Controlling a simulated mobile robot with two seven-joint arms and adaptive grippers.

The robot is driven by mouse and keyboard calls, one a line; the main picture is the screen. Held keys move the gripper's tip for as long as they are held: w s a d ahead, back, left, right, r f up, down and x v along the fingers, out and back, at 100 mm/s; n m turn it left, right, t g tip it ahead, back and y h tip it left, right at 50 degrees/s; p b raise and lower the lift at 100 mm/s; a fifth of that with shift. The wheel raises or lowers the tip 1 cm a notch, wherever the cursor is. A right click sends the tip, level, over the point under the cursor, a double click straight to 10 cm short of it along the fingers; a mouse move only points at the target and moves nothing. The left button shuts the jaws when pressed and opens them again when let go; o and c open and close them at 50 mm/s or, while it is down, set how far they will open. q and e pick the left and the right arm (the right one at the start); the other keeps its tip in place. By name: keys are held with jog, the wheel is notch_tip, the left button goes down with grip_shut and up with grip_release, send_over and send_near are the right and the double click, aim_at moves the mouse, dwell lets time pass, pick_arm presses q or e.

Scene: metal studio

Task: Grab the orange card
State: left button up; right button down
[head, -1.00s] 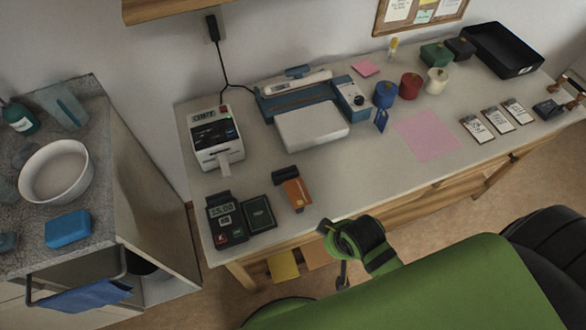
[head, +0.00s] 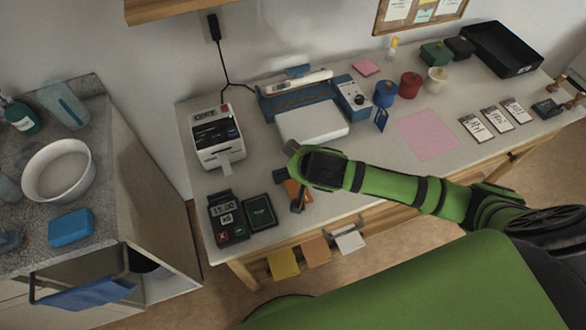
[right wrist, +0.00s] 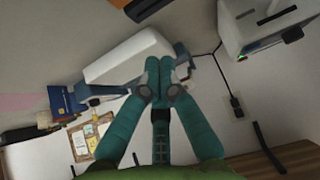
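The orange card (head: 291,187) lies on the table near its front edge, beside a dark green pad and just in front of a small black block. My left gripper is not in view.
A card terminal (head: 227,218) and the dark green pad (head: 260,212) stand left of the card. A receipt printer (head: 216,137) and a white-and-blue machine (head: 312,122) stand behind. A pink sheet (head: 425,134) lies to the right. A counter with a bowl (head: 58,172) is at far left.

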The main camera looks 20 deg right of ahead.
aim_at(298, 191)
jog(key=x, duration=0.9)
jog(key=shift+w+a+f+p, duration=0.1)
jog(key=shift+w+f+p, duration=0.1)
jog(key=shift+p, duration=0.15)
jog(key=s+p, duration=0.2)
jog(key=s, duration=0.1)
jog(key=shift+r, duration=0.15)
jog(key=shift+s, duration=0.75)
jog(key=shift+w, duration=0.15)
